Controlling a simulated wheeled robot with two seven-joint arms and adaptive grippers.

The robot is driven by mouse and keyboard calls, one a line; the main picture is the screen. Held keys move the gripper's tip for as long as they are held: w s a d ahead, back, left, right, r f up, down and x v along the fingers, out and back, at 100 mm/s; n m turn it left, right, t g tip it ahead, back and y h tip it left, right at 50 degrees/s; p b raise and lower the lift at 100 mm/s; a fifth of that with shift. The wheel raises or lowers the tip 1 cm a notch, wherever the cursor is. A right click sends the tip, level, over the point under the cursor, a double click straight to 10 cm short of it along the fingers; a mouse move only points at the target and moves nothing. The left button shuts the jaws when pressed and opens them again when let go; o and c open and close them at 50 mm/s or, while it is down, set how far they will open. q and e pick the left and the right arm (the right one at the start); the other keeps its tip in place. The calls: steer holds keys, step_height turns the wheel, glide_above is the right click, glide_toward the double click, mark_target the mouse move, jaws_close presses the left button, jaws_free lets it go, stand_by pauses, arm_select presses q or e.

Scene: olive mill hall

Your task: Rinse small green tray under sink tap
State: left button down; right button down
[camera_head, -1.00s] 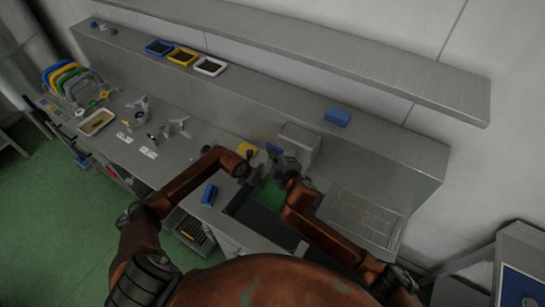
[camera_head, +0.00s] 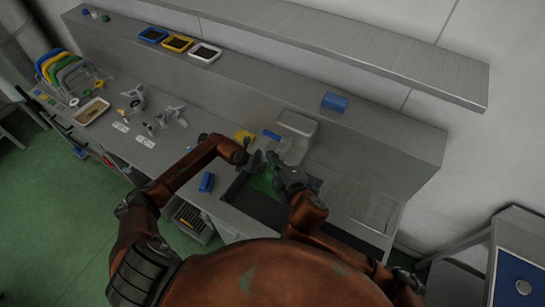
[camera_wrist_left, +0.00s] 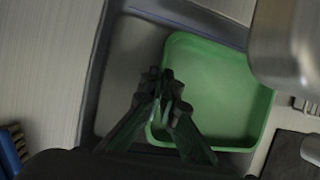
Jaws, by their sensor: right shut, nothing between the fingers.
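The small green tray (camera_wrist_left: 222,95) is in the sink basin (camera_wrist_left: 118,75) in the left wrist view, its inside facing the camera. It also shows in the head view (camera_head: 264,184), partly hidden by my grippers. My left gripper (camera_wrist_left: 165,82) has its fingers close together across the tray's left rim and appears shut on it. My right gripper (camera_head: 274,161) is shut and empty, above the tray's right side. The tap is not clearly visible; a blue bar (camera_head: 271,134) shows behind the right gripper.
A metal box (camera_head: 297,123) stands behind the sink. A yellow item (camera_head: 243,136) and a blue item (camera_head: 206,183) lie left of it. A ribbed drainboard (camera_head: 363,204) is clear on the right. A blue box (camera_head: 335,102) is on the ledge.

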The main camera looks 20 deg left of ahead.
mark_target(268, 188)
arm_select(q)
steer(key=shift+s+d+r+p, duration=0.1)
steer(key=shift+s+d+p, duration=0.7)
steer(key=shift+s+d, duration=0.25)
steer(key=shift+s+d+p, duration=1.15)
steer(key=shift+s+d, duration=0.5)
steer(key=shift+s, duration=0.3)
steer(key=shift+s+d+r+p, duration=0.25)
steer(key=shift+r+p, duration=0.1)
steer(key=shift+p, duration=0.1)
steer(key=s+d+r+p, duration=0.2)
steer(key=s+r+p, duration=0.1)
steer(key=p, duration=0.1)
steer(key=shift+s+d+r, duration=0.1)
steer(key=shift+s+d, duration=0.05)
steer(key=shift+d, duration=0.25)
